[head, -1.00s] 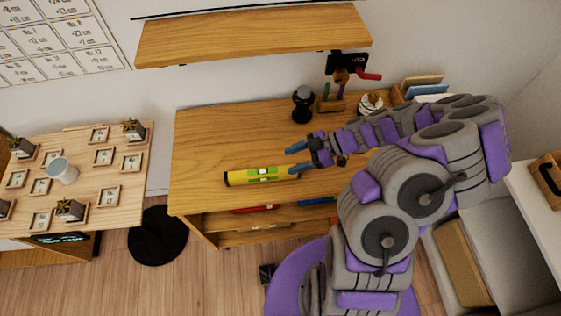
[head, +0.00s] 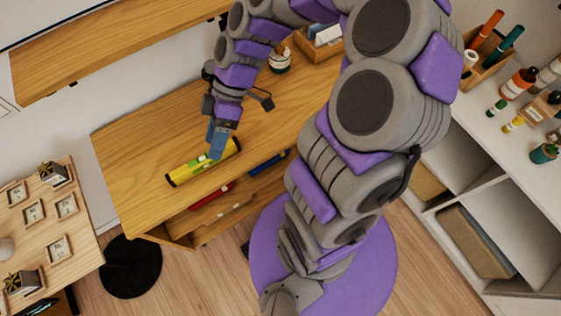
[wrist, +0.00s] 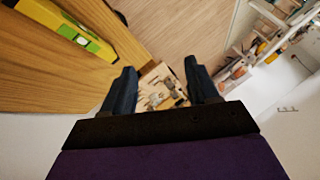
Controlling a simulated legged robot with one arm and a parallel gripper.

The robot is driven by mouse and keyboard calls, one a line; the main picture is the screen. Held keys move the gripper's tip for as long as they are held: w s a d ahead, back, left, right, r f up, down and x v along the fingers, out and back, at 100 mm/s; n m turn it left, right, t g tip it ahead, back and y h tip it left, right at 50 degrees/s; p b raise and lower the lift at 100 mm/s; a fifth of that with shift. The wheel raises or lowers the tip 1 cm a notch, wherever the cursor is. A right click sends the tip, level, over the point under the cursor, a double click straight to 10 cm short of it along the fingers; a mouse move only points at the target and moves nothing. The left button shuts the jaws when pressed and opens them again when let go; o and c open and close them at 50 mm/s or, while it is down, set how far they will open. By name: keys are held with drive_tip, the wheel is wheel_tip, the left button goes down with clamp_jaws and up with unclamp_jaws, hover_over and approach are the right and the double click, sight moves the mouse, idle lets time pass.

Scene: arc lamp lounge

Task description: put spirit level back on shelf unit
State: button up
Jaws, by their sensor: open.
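The spirit level (head: 190,168) is a yellow bar with green parts. It lies flat on the wooden workbench (head: 130,150), near its front edge. It also shows at the upper left of the wrist view (wrist: 65,30). My gripper (head: 217,143) appears over the level in the head view, its blue fingers covering part of it. In the wrist view my gripper (wrist: 160,78) is open with nothing between the fingers, and the level lies to the left, clear of them. A white shelf unit (head: 485,190) with open compartments stands at the right.
Red and blue tools (head: 212,195) lie on the bench's lower shelf. A wooden wall shelf (head: 120,40) hangs above the bench. Bottles and a pen box (head: 485,65) stand on the white unit's top. A small table (head: 80,225) with framed tiles is at the left.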

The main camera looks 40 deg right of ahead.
drive_tip(key=s+d+r+m+h, duration=0.3)
drive_tip(key=s+m, duration=0.4)
drive_tip(key=s, duration=0.1)
drive_tip(key=s+d+r+m+t+h, duration=0.1)
drive_tip(key=s+d+r+m+h, duration=0.2)
drive_tip(key=s+m, duration=0.3)
drive_tip(key=shift+s+d+r+m+h, duration=0.2)
drive_tip(key=shift+s+d+m+h, duration=0.2)
drive_tip(key=shift+s+h, duration=0.6)
drive_tip(key=shift+s, duration=0.1)
